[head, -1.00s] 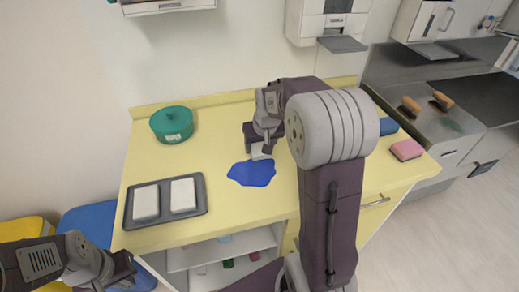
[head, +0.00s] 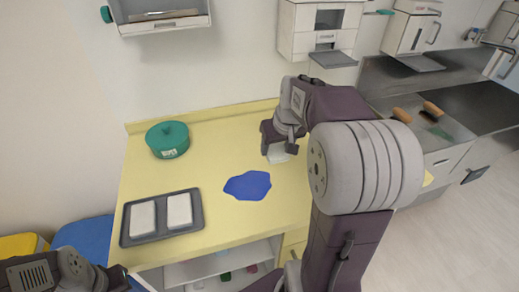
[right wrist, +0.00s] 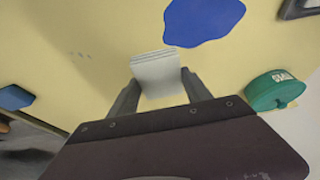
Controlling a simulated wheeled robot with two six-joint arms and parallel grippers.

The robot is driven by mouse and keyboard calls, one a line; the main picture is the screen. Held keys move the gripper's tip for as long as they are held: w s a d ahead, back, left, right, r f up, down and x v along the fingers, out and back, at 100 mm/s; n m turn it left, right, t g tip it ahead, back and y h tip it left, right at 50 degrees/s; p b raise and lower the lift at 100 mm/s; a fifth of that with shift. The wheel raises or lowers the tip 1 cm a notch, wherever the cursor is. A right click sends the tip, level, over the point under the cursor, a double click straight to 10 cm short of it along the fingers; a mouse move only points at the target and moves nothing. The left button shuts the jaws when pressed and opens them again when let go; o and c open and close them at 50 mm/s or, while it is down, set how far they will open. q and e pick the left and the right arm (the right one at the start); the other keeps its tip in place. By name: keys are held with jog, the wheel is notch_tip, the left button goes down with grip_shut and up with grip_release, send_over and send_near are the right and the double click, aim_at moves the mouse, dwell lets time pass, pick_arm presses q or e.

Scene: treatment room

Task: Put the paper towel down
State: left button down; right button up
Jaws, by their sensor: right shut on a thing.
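The paper towel (head: 278,155) is a white folded pad. My right gripper (head: 279,150) is shut on it, low over the yellow counter, right of the blue spill (head: 248,185). In the right wrist view the towel (right wrist: 157,70) sits between the two fingers, and the spill (right wrist: 203,20) lies apart from it. I cannot tell whether the towel touches the counter. My left gripper (head: 126,279) is at the lower left, away from the counter top; its jaws are unclear.
A dark tray (head: 162,235) with two white pads lies at the counter's front left. A blue block (right wrist: 14,97) shows in the right wrist view. Counter between pot and spill is clear.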

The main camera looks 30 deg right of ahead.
aim_at(288, 155)
jog(key=s+r, duration=0.1)
jog(key=s+d+r, duration=0.1)
jog(key=s+d, duration=0.1)
jog(key=s, duration=0.1)
jog(key=shift+d+r, duration=0.25)
jog(key=shift+r, duration=0.15)
jog(key=shift+w, duration=0.1)
jog(key=shift+w+a+f+p, duration=0.1)
jog(key=shift+w+a+p, duration=0.15)
jog(key=shift+p, duration=0.2)
jog(key=w+a+f+n+p, duration=0.1)
jog(key=a+f+p, duration=0.1)
jog(key=a, duration=0.3)
jog(key=w+a+f+n+p, duration=0.1)
jog(key=a+f+p, duration=0.2)
jog(key=a, duration=0.3)
jog(key=w+a+f+y+p, duration=0.1)
jog(key=a+f+p, duration=0.1)
jog(key=a, duration=0.3)
jog(key=shift+a+f+n+p, duration=0.15)
jog(key=shift+f+n, duration=0.05)
jog(key=shift+f, duration=0.2)
jog(key=shift+a+f+n+p, duration=0.1)
jog(key=shift+f+n+p, duration=0.1)
jog(key=shift+f, duration=0.3)
jog(key=shift+w, duration=0.1)
jog(key=shift+d, duration=0.1)
